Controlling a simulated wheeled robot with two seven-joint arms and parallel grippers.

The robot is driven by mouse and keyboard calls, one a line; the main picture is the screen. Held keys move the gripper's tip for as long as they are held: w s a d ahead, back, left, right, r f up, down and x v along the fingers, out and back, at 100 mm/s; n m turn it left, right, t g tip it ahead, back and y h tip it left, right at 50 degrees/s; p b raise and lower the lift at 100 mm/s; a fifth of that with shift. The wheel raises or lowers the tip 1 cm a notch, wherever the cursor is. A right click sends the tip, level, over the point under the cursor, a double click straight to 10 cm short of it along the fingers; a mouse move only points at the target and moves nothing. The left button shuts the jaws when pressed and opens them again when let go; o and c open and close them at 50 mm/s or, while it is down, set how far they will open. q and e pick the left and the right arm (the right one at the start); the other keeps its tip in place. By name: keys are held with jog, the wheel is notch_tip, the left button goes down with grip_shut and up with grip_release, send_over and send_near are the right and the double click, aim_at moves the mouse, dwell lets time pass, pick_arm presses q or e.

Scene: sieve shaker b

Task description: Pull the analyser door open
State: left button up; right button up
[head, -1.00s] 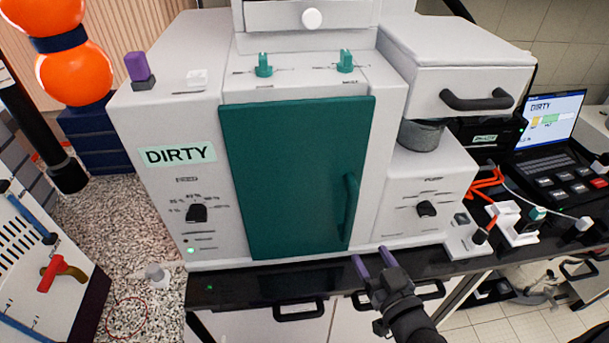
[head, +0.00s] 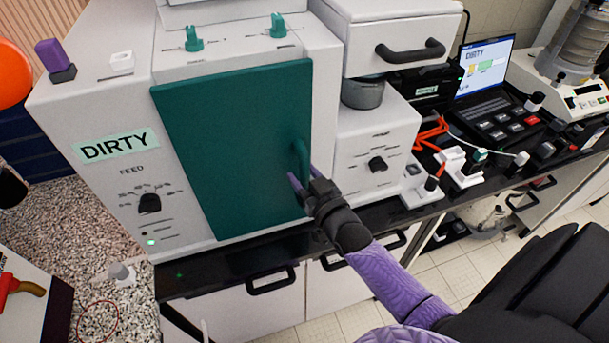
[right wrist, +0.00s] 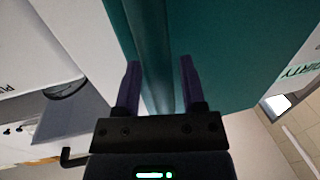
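The analyser is a white cabinet (head: 95,110) with a DIRTY label and a closed dark teal door (head: 232,140). A teal vertical bar handle (head: 302,160) stands on the door's right side. My right gripper (head: 304,178) is at the lower part of this handle. In the right wrist view, the purple fingers of my right gripper (right wrist: 159,85) are open, one on each side of the handle (right wrist: 150,50). Gaps show between fingers and bar, so it is not gripped. My left gripper is not in view.
A white drawer unit with a black handle (head: 410,50) sits right of the door. A laptop (head: 485,66), switches and orange cables crowd the bench to the right. A black bench edge (head: 230,268) with cupboard handles runs below the analyser.

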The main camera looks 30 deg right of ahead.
grip_shut()
dwell(1.2)
